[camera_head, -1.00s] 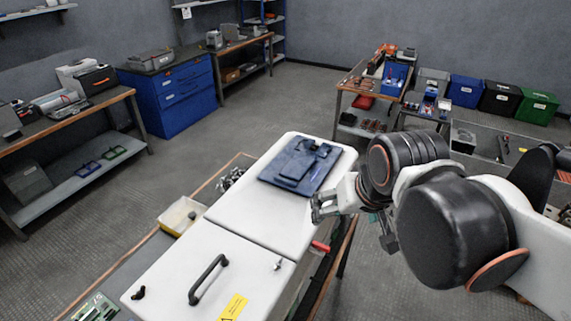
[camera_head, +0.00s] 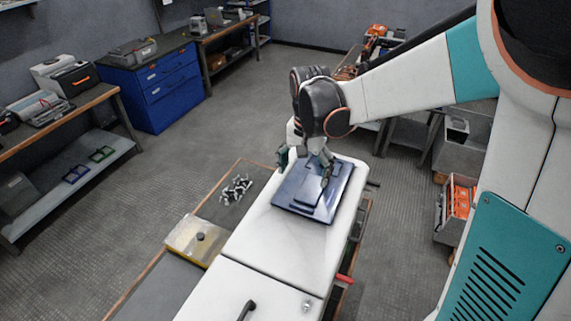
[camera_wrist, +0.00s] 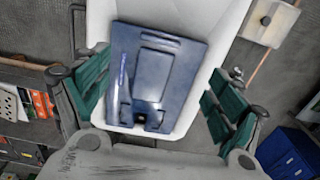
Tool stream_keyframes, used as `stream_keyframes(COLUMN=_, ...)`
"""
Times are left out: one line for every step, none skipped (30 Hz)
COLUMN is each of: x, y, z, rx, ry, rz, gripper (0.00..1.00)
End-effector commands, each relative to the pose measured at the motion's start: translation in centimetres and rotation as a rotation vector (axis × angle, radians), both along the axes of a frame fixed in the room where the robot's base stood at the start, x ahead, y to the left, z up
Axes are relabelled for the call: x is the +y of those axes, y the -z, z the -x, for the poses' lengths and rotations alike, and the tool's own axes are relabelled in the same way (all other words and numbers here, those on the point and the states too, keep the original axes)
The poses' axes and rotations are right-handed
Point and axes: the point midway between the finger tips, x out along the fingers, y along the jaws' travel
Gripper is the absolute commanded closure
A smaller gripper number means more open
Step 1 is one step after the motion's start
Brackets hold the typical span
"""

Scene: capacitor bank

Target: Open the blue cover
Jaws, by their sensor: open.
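The blue cover (camera_head: 311,190) is a dark blue flat panel with a raised middle part, lying on the white cabinet top (camera_head: 257,241). In the wrist view the cover (camera_wrist: 172,60) lies between and beyond my two fingers, with its raised part and a small dark notch towards me. It looks shut. My gripper (camera_head: 305,160) is over the far end of the cover in the head view. In the wrist view my gripper (camera_wrist: 155,100) has its teal-padded fingers spread wide, one on each side of the cover, holding nothing. I cannot tell whether either finger touches it.
A shallow tray (camera_head: 194,240) and a small black-and-white item (camera_head: 236,189) lie on the bench left of the cabinet. A black handle (camera_head: 246,311) and a red lever (camera_head: 345,280) are at the near end. A blue drawer unit (camera_head: 160,88) stands back left. The floor between is clear.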

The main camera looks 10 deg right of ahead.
Motion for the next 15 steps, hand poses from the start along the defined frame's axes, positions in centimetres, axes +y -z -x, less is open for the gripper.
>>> stream_keyframes(x=0.1, y=0.1, z=-0.2, rx=0.005, ry=0.006, rz=0.0, gripper=0.13)
stream_keyframes(x=0.1, y=0.2, z=-0.2, rx=0.008, ry=0.009, rz=0.001, gripper=0.13)
stream_keyframes(x=0.1, y=0.4, z=-0.2, rx=0.01, ry=0.011, rz=0.0, gripper=0.13)
stream_keyframes(x=0.1, y=0.5, z=-0.2, rx=0.011, ry=0.012, rz=0.001, gripper=0.13)
stream_keyframes(x=0.1, y=0.8, z=-0.3, rx=0.011, ry=0.012, rz=0.0, gripper=0.13)
stream_keyframes(x=0.1, y=1.1, z=-0.3, rx=0.011, ry=0.012, rz=0.0, gripper=0.13)
stream_keyframes(x=0.1, y=1.5, z=-0.3, rx=0.011, ry=0.012, rz=0.0, gripper=0.13)
stream_keyframes(x=0.1, y=1.9, z=-0.3, rx=0.011, ry=0.012, rz=0.0, gripper=0.13)
stream_keyframes(x=0.1, y=2.5, z=-0.3, rx=0.011, ry=0.011, rz=0.001, gripper=0.13)
stream_keyframes(x=0.1, y=3.0, z=-0.2, rx=0.011, ry=0.011, rz=0.001, gripper=0.13)
stream_keyframes(x=0.1, y=3.6, z=-0.3, rx=0.011, ry=0.011, rz=0.001, gripper=0.13)
stream_keyframes(x=0.1, y=4.4, z=-0.3, rx=0.011, ry=0.011, rz=0.001, gripper=0.13)
stream_keyframes(x=0.1, y=5.0, z=-0.3, rx=0.011, ry=0.011, rz=0.001, gripper=0.13)
stream_keyframes(x=0.1, y=5.6, z=-0.3, rx=0.011, ry=0.011, rz=0.001, gripper=0.13)
stream_keyframes(x=0.1, y=6.4, z=-0.3, rx=0.01, ry=0.011, rz=0.0, gripper=0.13)
